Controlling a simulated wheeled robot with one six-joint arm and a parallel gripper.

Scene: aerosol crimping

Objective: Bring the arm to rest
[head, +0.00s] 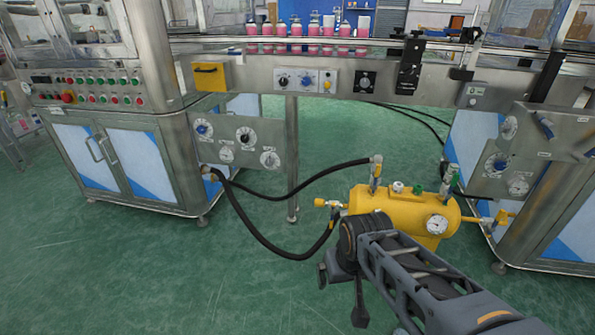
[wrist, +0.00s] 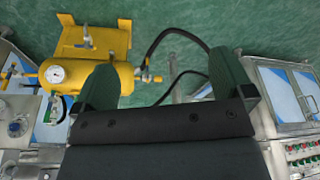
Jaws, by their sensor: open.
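My gripper (head: 341,297) hangs at the end of my arm in the lower middle of the head view, in front of the yellow tank. Its two fingers are spread apart with nothing between them. In the wrist view the open gripper (wrist: 163,72) shows green floor and a black hose beyond its fingers. My arm reaches in from the lower right of the head view and hides part of the tank's underside.
The yellow tank (head: 400,206) with gauge and valves stands on the floor. Black hoses (head: 262,236) run from it to the left steel machine (head: 245,140). Another machine (head: 520,180) stands right. A conveyor (head: 330,45) carries several pink bottles. Open green floor (head: 150,270) lies at lower left.

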